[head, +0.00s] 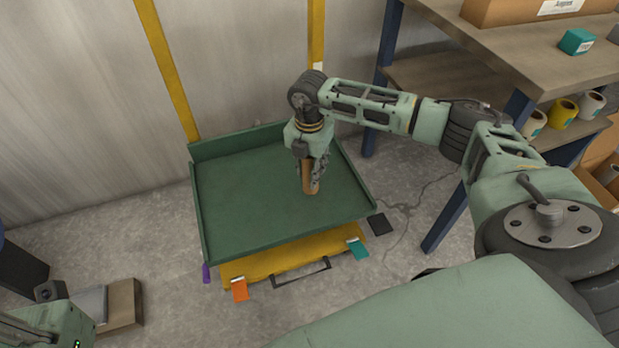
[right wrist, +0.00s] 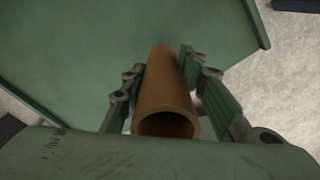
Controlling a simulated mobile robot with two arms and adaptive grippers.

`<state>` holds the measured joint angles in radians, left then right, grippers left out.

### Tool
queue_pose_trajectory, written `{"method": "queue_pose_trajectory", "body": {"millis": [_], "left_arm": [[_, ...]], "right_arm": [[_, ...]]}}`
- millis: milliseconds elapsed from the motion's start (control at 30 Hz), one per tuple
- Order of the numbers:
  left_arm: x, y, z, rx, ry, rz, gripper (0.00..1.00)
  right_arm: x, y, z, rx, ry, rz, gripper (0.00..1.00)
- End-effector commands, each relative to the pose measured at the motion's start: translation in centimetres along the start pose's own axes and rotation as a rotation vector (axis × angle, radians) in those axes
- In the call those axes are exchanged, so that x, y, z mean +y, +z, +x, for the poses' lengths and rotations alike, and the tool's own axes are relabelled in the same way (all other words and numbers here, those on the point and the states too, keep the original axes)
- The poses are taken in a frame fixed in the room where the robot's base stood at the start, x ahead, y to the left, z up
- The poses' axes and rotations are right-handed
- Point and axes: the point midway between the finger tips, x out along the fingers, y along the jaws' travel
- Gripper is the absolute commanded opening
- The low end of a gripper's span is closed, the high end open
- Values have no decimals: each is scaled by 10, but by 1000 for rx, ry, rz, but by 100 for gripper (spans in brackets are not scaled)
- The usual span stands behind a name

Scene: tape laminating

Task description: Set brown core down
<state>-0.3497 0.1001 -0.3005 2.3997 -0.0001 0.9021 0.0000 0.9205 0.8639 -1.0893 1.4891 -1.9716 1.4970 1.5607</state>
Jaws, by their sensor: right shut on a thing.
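The brown core (head: 310,178) is a hollow brown tube. My right gripper (head: 312,172) is shut on it, with its fingers pointing down over the green tray (head: 240,200). The core is close to upright in the head view, and its lower end is at or just above the tray floor; I cannot tell whether it touches. In the right wrist view the core (right wrist: 165,95) lies between the two fingers (right wrist: 168,85), its open end facing the camera. Part of my left arm shows at the lower left of the head view, but its fingers are out of view.
The green tray has raised edges and is otherwise empty, on a yellow base (head: 270,262) with coloured tags. A workbench (head: 530,60) with rolls (head: 562,112) on its shelf stands at the right. A brown box (head: 122,303) lies on the floor at lower left.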

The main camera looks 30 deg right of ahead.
Motion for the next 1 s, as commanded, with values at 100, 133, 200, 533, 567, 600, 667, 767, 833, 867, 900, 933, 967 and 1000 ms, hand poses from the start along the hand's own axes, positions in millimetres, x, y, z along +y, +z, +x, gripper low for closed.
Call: {"method": "queue_pose_trajectory", "body": {"millis": [100, 133, 200, 533, 567, 600, 667, 767, 833, 867, 900, 933, 967, 1000], "left_arm": [[0, 3, -13, -1, 0, 0, 0], [0, 3, -16, -1, 0, 0, 0], [0, 4, -19, -2, 0, 0, 0], [0, 5, -18, -4, 0, 0, 0], [0, 5, -18, -5, 0, 0, 0], [0, 5, -18, -4, 0, 0, 0], [0, 5, -18, -4, 1, 0, 0], [0, 5, -17, -3, 1, 0, 0], [0, 4, -17, -1, 1, 0, 0], [0, 4, -17, -1, 1, 0, 0], [0, 4, -16, 0, 1, 0, 0], [0, 4, -16, 1, 2, 0, 0], [0, 4, -16, 2, 2, 0, 0], [0, 3, -16, 3, 2, 0, 0]], "right_arm": [[-1, 0, 23, 1, -3, 1, 3], [-1, 0, 28, 1, -3, 1, 3], [-1, 0, 35, 1, -2, 1, 3], [-1, 0, 36, 1, -2, 1, 3], [-1, 0, 37, 1, -2, 1, 3], [-1, 0, 38, 1, -2, 1, 29], [-1, 0, 37, 1, -2, 1, 34], [-1, 0, 37, 1, -2, 0, 43], [-1, 0, 37, 1, -2, 0, 47], [-1, 0, 37, 1, -2, 0, 47], [-1, 0, 37, 1, -2, 0, 47], [-1, 0, 37, 1, -2, 0, 47], [-1, 0, 37, 1, -2, 0, 47], [-1, 0, 37, 1, -2, 0, 47]]}}
